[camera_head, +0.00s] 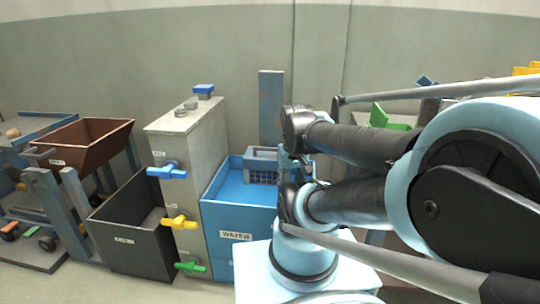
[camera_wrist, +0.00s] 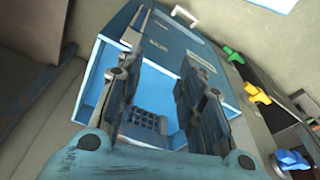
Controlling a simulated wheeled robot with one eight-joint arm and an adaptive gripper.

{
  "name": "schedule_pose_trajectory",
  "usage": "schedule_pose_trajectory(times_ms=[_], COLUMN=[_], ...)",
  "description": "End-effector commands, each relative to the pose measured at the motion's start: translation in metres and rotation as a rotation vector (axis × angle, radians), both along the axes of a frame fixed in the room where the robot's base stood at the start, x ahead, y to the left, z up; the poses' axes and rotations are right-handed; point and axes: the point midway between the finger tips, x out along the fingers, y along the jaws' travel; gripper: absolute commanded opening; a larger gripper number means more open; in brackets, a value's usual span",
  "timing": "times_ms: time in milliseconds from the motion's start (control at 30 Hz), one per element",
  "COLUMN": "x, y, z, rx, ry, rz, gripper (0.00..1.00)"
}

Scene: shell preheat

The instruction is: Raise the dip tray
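The dip tray (camera_head: 263,168) is a grey basket with a grid side, sitting in the upper part of the blue tank labelled WATER (camera_head: 222,220). My gripper (camera_head: 288,162) is at the tray's right side in the head view, partly hidden by my arm; I cannot tell whether it touches the tray. In the wrist view, the two fingers of my gripper (camera_wrist: 165,75) stand well apart with nothing clearly held between them. The tray's grid (camera_wrist: 142,124) shows low between the fingers, inside the tank (camera_wrist: 97,88).
A grey cabinet with blue (camera_head: 167,172), yellow (camera_head: 180,221) and green (camera_head: 190,266) valve handles stands left of the tank. A black bin (camera_head: 130,235) and a brown hopper (camera_head: 90,148) are further left. A blue-grey post (camera_head: 270,105) rises behind the tray.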

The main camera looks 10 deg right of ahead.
Motion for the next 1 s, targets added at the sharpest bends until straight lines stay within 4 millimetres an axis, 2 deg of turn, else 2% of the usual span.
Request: schedule_pose_trajectory(times_ms=[200,267,367,667,1000], x=[0.000,-0.007,-0.001,0.053,0.132], y=[0.000,0.000,0.000,0.001,0.001], z=[0.000,0.006,0.014,0.065,0.111], rx=[0.000,-0.001,-0.005,-0.036,-0.068], ry=[0.000,-0.010,-0.007,0.024,0.060], rz=[0.001,0.005,0.030,0.214,0.447], gripper=[0.35,0.35,0.35,0.35,0.35])
